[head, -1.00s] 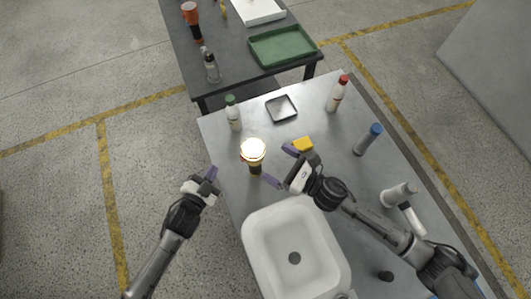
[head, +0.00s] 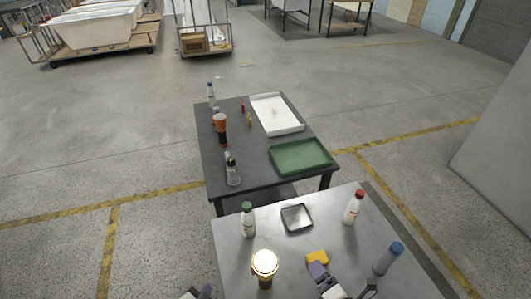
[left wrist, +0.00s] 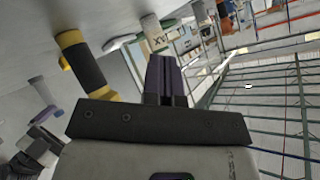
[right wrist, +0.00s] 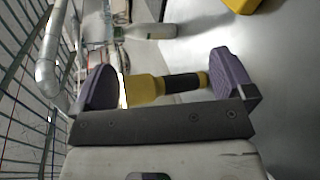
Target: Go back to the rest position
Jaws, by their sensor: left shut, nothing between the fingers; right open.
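My left gripper (head: 202,292) shows at the bottom edge of the head view, beside the near table's left side. In the left wrist view its purple fingers (left wrist: 166,78) are together and empty. My right gripper (head: 319,272) is mostly cut off at the bottom of the head view, right of the lit flashlight (head: 265,264). In the right wrist view its purple fingers are apart. The yellow and black flashlight (right wrist: 185,82) shows beyond them, in line with the gap; I see no grip on it. It also shows in the left wrist view (left wrist: 85,65).
The near table (head: 225,262) holds a green-capped bottle (head: 248,220), a red-capped bottle (head: 353,207), a blue-capped cylinder (head: 388,258), a dark square tray (head: 297,218) and a yellow block (head: 317,257). A far table (head: 213,168) carries a green tray (head: 300,156) and white tray (head: 276,114).

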